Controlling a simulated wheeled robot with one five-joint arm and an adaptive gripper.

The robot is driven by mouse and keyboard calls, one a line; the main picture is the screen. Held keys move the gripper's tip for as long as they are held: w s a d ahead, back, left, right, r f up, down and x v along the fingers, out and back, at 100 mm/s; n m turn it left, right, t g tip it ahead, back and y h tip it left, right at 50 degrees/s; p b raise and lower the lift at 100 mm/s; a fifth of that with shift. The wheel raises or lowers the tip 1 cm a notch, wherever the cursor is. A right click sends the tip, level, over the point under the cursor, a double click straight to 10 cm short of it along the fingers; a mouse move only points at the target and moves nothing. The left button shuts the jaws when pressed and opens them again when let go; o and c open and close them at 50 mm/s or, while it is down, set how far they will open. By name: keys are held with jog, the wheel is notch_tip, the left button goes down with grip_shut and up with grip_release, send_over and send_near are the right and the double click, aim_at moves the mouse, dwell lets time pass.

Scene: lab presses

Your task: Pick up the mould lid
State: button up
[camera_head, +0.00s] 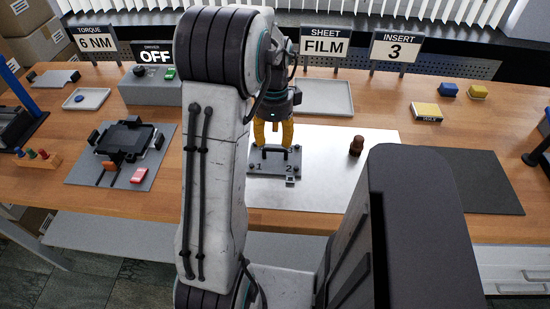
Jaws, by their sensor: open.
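The mould lid (275,169) is a flat grey plate with a dark raised handle and the numbers 1 and 2 on its front part. It lies at the left of a pale sheet (325,185) on the bench. My gripper (273,143) points down over the lid with its yellow fingers open. The fingertips are at about the handle, one near each end of it. I cannot tell whether they touch it. My arm hides the area left of the lid.
A dark brown knob-like piece (356,145) stands on the sheet to the right. A grey mat (75,174) with a black fixture is at left. Behind are a driver box (150,90), a tray (326,97) and signs. A dark mat (480,182) at right is bare.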

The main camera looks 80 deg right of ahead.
aim_at(275, 150)
jog(key=shift+s+a+f, duration=0.1)
jog(key=shift+f, duration=1.3)
jog(key=shift+s+a+f, duration=0.1)
jog(key=shift+f, duration=1.3)
jog(key=shift+c, duration=0.2)
grip_shut()
